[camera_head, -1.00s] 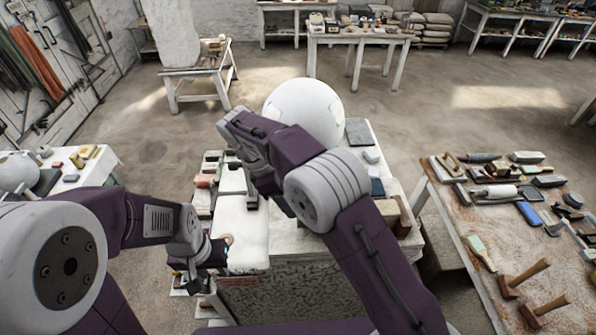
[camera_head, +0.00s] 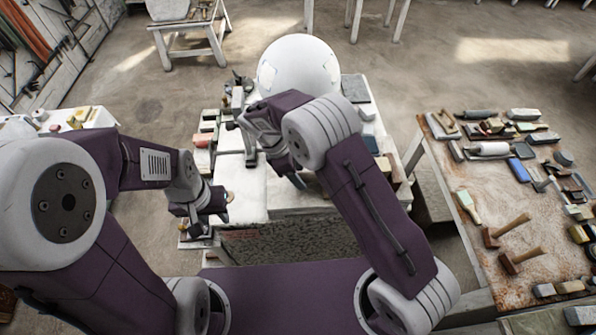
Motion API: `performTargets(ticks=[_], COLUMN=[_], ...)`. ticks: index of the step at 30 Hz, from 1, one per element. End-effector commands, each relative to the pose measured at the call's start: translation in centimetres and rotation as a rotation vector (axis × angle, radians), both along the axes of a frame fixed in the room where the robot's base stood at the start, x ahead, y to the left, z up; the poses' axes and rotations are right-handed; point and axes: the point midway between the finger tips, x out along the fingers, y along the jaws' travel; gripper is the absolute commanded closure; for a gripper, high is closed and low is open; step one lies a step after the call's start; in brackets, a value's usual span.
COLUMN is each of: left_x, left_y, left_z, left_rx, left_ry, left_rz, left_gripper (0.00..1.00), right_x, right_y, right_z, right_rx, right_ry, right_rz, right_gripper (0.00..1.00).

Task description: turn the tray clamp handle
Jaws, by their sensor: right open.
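A dark upright metal bar (camera_head: 250,157) stands on the pale work table (camera_head: 240,195), left of my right wrist. It may belong to the tray clamp, but I cannot make out a handle. A large white plaster sphere (camera_head: 298,62) with lighter patches sits at the back of the table. My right gripper (camera_head: 275,165) is open above the table, in front of the sphere and close to the bar. Its wrist hides part of the table there. My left gripper (camera_head: 216,212) is low at the table's front left corner. Its jaw opening is unclear.
Small coloured blocks (camera_head: 206,135) line the table's left edge. More blocks and a grey slab (camera_head: 355,88) lie on its right. A tool bench (camera_head: 500,220) with mallets and brushes stands at right.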

Motion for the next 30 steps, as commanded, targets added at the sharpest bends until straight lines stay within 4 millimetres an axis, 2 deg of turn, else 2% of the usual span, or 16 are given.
performTargets(ticks=[1, 6, 7, 30], left_x=[-0.02, -0.04, -0.03, -0.02], left_y=[0.0, 0.0, 0.0, 0.0], left_z=[-0.01, 0.0, 0.0, -0.03], left_rx=[0.0, 0.0, 0.0, 0.0], left_ry=[0.0, 0.0, 0.0, 0.0], left_rz=[0.0, 0.0, 0.0, 0.0], left_gripper=[0.64, 0.64, 0.64, 0.64], right_x=[0.0, -0.08, -0.12, -0.05], right_y=[0.03, 0.06, 0.07, 0.16], right_z=[0.02, 0.03, 0.03, 0.01], right_rx=[0.0, 0.001, 0.001, 0.003], right_ry=[0.0, 0.002, 0.003, 0.0], right_rz=[0.0, -0.001, -0.001, 0.001], right_gripper=[0.49, 0.96, 1.0, 1.0])
